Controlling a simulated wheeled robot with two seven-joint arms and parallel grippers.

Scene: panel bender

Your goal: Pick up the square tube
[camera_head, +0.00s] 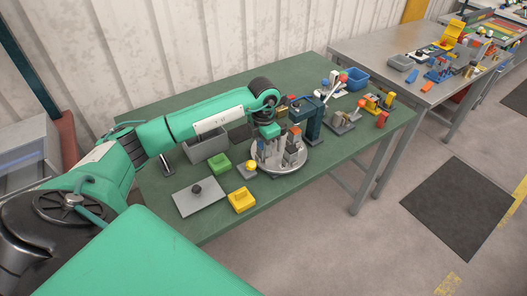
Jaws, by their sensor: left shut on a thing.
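My left arm reaches in from the left, and its gripper (270,143) points down over the round turntable (285,167) on the green table. The gripper is shut on a small grey piece, apparently the square tube, but it is too small and partly hidden to make out clearly. Several grey upright pieces (291,150) stand crowded on the turntable right beside the gripper. I cannot tell whether the held piece is clear of the turntable. My right gripper is not in view.
A blue bin (355,79) stands behind.

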